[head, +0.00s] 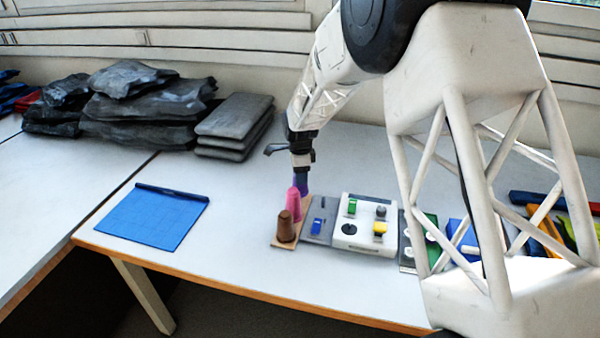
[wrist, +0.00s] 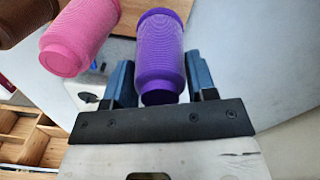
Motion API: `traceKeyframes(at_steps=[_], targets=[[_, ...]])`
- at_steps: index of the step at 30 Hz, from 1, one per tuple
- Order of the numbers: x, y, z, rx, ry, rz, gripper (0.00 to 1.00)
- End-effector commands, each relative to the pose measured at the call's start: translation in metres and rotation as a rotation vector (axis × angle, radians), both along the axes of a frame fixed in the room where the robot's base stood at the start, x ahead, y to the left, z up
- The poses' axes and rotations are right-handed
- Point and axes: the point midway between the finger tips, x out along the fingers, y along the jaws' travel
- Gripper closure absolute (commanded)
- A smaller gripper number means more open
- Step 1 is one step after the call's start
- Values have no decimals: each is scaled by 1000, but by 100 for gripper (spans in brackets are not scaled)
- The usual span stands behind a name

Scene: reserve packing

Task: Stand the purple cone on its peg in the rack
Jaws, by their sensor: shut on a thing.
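The purple cone (head: 301,184) is at the far end of the wooden rack (head: 276,241), behind the pink cone (head: 294,203). My gripper (head: 301,165) is above that end and shut on the purple cone. In the wrist view the purple cone (wrist: 160,50) sits between the two blue fingers of my gripper (wrist: 160,68). The pink cone (wrist: 78,35) is beside it on the left, apart from it. Whether the purple cone's base touches the rack or hangs above it, I cannot tell. Its peg is hidden.
A brown cone (head: 286,226) stands at the rack's near end. A grey board with a blue piece (head: 317,226) and a white board (head: 365,238) lie right of the rack. A blue mat (head: 152,217) lies left, with free table between. Dark bags (head: 140,105) are piled behind.

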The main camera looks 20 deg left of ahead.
Motion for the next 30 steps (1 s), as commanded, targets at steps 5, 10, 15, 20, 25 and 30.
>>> traceKeyframes(at_steps=[5, 10, 15, 20, 25, 30], targets=[[0, 0, -3, 0, 0, 0, 76], [0, 0, -6, 0, 0, 0, 76], [0, 0, -9, 0, 0, 0, 76], [0, 0, -12, 0, 0, 0, 76], [0, 0, -14, 0, 0, 0, 76], [0, 0, -16, 0, 0, 0, 76]])
